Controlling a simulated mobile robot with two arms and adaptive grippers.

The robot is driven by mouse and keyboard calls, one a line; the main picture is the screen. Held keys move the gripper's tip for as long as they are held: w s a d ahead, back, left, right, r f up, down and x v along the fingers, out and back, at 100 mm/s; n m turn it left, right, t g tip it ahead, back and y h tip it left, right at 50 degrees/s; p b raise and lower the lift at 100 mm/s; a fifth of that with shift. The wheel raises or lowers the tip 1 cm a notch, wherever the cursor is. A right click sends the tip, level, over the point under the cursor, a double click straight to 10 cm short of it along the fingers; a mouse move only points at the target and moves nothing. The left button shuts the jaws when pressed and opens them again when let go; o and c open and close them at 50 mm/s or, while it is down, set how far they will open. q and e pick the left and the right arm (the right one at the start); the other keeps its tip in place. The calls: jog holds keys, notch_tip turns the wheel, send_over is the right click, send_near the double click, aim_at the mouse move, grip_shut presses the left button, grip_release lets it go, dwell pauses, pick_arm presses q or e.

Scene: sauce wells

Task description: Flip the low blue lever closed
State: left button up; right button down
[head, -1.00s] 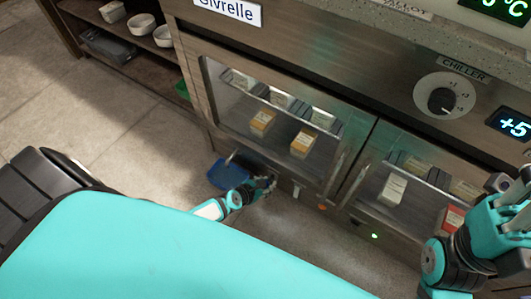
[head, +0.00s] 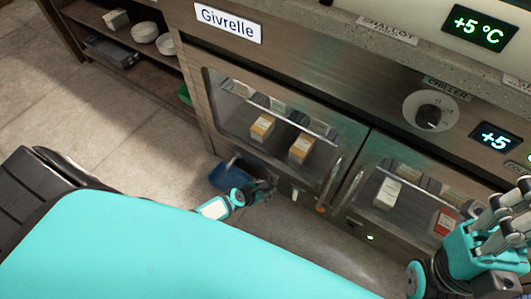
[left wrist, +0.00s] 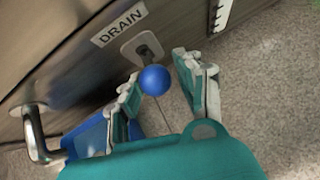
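The low lever has a round blue knob (left wrist: 154,80) on a thin stem. It comes out of a metal plate beside the DRAIN label (left wrist: 119,25) in the left wrist view. My left gripper (left wrist: 158,75) is open, with one finger on each side of the knob; I cannot tell whether either finger touches it. In the head view my left gripper (head: 264,189) is low at the cabinet's base, and the knob cannot be made out there. My right gripper (head: 507,205) is raised at the right edge, its fingers apart and empty.
A blue bin (head: 226,174) stands on the floor at the cabinet's base, left of my left gripper. A metal spout (left wrist: 35,135) is left of the lever. The glass-door chiller (head: 190,95) rises behind. Open floor (head: 75,125) lies to the left.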

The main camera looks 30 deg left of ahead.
pick_arm(q)
jog(key=shift+o, duration=1.3)
jog(key=shift+w+r, duration=0.15)
jog(key=shift+w, duration=0.05)
jog(key=shift+s+d+r, duration=0.1)
jog(key=shift+s+r, duration=0.3)
jog(key=shift+r, duration=0.15)
jog(key=v, duration=1)
jog(key=shift+s+a+r, duration=0.2)
jog(key=shift+s+a, duration=0.1)
jog(key=shift+s, duration=0.05)
